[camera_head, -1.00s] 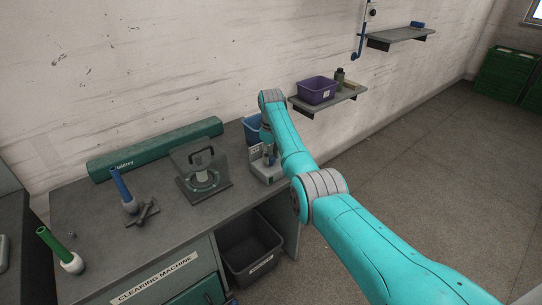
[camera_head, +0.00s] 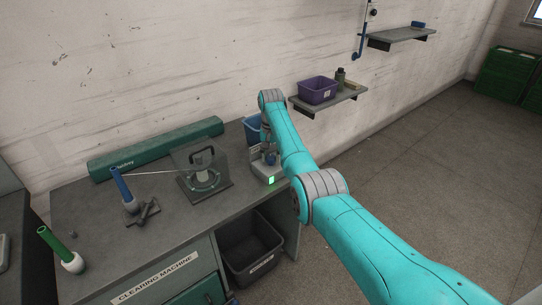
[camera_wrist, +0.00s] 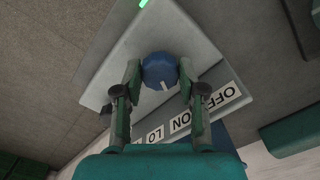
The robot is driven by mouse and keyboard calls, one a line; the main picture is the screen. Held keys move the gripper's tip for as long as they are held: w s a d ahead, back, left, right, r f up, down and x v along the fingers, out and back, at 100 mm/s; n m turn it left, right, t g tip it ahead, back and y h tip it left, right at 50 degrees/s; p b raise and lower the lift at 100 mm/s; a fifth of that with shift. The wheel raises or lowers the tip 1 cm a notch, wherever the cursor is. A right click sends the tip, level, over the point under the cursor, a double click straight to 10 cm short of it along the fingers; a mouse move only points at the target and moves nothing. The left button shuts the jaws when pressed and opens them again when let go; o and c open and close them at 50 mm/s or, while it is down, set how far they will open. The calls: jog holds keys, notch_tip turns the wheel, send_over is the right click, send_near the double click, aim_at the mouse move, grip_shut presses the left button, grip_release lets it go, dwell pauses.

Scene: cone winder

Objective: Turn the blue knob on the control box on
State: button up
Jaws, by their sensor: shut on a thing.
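The control box (camera_head: 259,177) is a pale grey box on the right end of the bench, partly hidden by my arm. In the wrist view its sloped face (camera_wrist: 200,45) carries the blue knob (camera_wrist: 158,68), with a white pointer mark directed down towards the labels. The label strip (camera_wrist: 190,118) reads OFF, ON and LO. My gripper (camera_wrist: 158,76) has its two fingers on either side of the knob, shut on it. A green light (camera_head: 271,180) glows on the box's front.
A machine with a black handle (camera_head: 202,160) stands left of the box, with a thread running to a blue cone (camera_head: 121,184). A blue bin (camera_head: 252,129) is behind the box. A dark crate (camera_head: 250,262) sits below.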

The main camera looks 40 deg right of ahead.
aim_at(271, 157)
jog(key=shift+m, duration=0.8)
jog(key=o, duration=1.1)
jog(key=shift+o, duration=0.2)
notch_tip(271, 157, up, 12)
